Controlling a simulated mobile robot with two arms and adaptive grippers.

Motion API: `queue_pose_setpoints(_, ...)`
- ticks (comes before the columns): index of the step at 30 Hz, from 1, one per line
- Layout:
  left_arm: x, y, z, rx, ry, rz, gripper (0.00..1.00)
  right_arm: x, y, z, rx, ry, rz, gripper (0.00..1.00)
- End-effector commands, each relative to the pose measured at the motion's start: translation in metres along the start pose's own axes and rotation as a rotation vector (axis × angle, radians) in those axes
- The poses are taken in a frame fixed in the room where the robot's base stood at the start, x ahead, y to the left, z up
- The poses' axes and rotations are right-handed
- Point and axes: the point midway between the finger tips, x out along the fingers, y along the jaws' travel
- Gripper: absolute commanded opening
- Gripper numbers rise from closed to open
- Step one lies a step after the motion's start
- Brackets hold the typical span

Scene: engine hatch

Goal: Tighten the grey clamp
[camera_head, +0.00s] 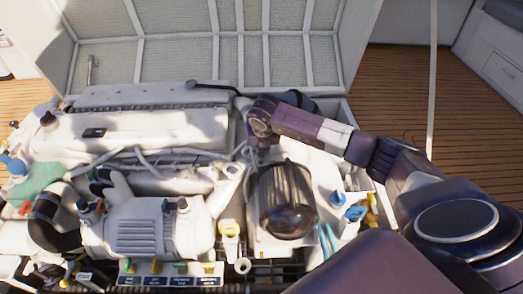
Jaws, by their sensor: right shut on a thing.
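My right gripper (262,152) points down at the right rear of the white engine, just behind the dark ribbed dome. It is shut on a small grey part that looks like the grey clamp. The gripper's fingers hide most of that part, so how tight it sits cannot be told. My right arm comes in from the lower right. My left gripper is not in view.
The white engine (150,130) fills the left and middle. The dark ribbed dome (287,205) stands close in front of the gripper. Blue valve handles (355,213) and a yellow cap (229,228) are nearby. The raised hatch lid (200,55) stands behind.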

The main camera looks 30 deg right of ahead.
Motion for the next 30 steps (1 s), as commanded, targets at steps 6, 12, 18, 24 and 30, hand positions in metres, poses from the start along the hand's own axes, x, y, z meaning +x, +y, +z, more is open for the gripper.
queue_pose_setpoints(6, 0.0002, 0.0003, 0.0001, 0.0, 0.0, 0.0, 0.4, -0.0005, 0.0004, 0.0009, 0.051, -0.001, -0.02, 0.0)
queue_pose_setpoints(12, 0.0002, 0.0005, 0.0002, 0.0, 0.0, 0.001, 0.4, -0.0004, 0.0004, 0.0009, 0.065, -0.001, -0.025, 0.0)
queue_pose_setpoints(18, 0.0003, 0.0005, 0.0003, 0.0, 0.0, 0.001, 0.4, -0.0003, 0.0004, 0.0009, 0.065, -0.001, -0.025, 0.0)
queue_pose_setpoints(24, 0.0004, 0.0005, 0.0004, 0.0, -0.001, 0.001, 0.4, -0.0002, 0.0003, 0.0007, 0.064, 0.0, -0.024, 0.22)
queue_pose_setpoints(30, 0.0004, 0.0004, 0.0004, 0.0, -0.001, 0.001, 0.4, -0.0001, 0.0003, 0.0004, 0.062, 0.0, -0.025, 0.26)
